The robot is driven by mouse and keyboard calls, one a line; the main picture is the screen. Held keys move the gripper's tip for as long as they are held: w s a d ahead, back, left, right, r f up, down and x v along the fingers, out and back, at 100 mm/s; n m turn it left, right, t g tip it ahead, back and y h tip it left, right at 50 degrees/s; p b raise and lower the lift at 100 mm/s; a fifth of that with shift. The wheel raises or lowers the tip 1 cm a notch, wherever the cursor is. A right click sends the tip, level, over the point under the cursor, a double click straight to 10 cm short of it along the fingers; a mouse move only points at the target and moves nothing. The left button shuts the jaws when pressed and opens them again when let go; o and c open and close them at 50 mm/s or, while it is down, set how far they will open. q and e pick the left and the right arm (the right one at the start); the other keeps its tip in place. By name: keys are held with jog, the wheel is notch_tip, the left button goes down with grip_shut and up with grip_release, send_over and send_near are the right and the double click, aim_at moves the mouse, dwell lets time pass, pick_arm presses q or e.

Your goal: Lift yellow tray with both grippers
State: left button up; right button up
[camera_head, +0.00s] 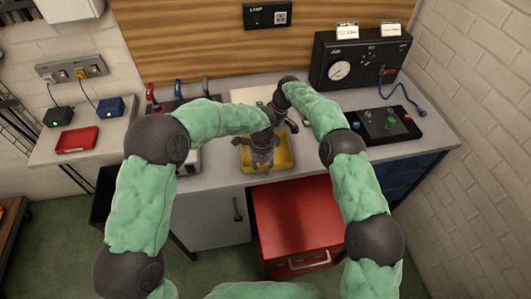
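The yellow tray (284,157) lies on the grey worktop near its front edge, at the middle of the picture. My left gripper (262,164) points down over the tray's middle and front and hides part of it. Its fingers are too small and dark to tell whether they are open or shut, or whether they touch the tray. My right arm reaches in from the right to above the tray's far side. Its gripper (279,116) is dark, partly hidden behind my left wrist, and its fingers cannot be made out.
A black gauge box (352,62) stands at the back right, with a black panel (384,125) and a blue cable before it. A red tray (77,139) lies on the left bench. A red drawer cabinet (298,215) is below the worktop.

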pick_arm(q)
jog(key=shift+f, duration=0.15)
pick_arm(e)
jog(key=shift+f, duration=0.15)
pick_arm(q)
jog(key=c, duration=0.4)
pick_arm(e)
jog(key=c, duration=0.4)
pick_arm(q)
grip_shut()
pick_arm(e)
grip_shut()
jog(key=shift+r, duration=0.2)
